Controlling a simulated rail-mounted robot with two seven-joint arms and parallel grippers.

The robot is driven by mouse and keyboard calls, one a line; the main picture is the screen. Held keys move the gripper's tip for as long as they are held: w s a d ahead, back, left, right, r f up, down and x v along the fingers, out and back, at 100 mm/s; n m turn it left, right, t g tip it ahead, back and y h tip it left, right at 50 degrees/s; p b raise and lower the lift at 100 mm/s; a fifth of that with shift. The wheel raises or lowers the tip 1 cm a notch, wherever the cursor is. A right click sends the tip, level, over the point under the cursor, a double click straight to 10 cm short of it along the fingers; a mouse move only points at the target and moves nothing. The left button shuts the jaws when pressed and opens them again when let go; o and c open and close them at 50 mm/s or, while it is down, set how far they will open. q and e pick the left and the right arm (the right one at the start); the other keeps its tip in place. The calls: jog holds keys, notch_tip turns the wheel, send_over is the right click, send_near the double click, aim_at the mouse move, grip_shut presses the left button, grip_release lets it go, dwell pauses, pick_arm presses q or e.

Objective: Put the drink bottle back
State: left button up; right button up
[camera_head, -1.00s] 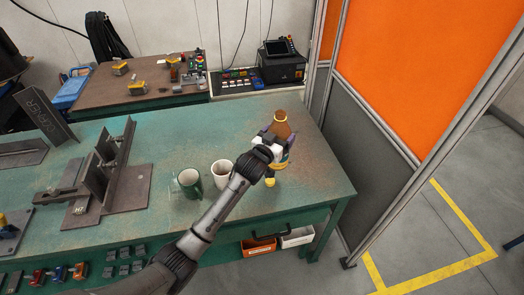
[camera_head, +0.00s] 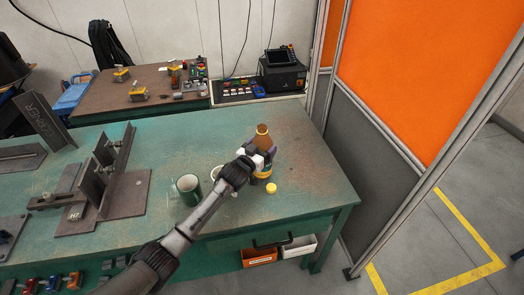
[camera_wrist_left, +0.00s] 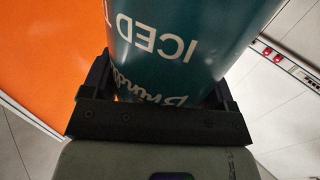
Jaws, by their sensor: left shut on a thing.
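The drink bottle (camera_head: 262,138) is brown with a yellow band low down, and stands roughly upright over the right part of the green bench (camera_head: 315,180). My left gripper (camera_head: 261,155) is shut around its middle. In the left wrist view the bottle's teal label (camera_wrist_left: 165,50) with white "ICED" lettering fills the space between the fingers (camera_wrist_left: 160,92). The gripper hides part of the bottle in the head view, and I cannot tell whether its base touches the bench. A yellow cap (camera_head: 271,188) lies on the bench just in front. My right gripper is out of view.
A green mug (camera_head: 188,190) and a white cup (camera_head: 217,173), partly hidden by my arm, stand left of the bottle. A steel fixture (camera_head: 110,180) is further left. An orange and grey partition (camera_head: 375,150) stands right of the bench. The bench's right end is clear.

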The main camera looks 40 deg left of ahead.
pick_arm(q)
jog(key=shift+f, duration=0.35)
jog(key=shift+f, duration=0.2)
jog(key=o, duration=1.1)
jog(key=shift+r, duration=0.2)
jog(key=s+d+p, duration=0.1)
jog(key=s+p, duration=0.1)
jog(key=s, duration=1)
jog(key=shift+d+p, duration=0.15)
jog(key=shift+p, duration=0.2)
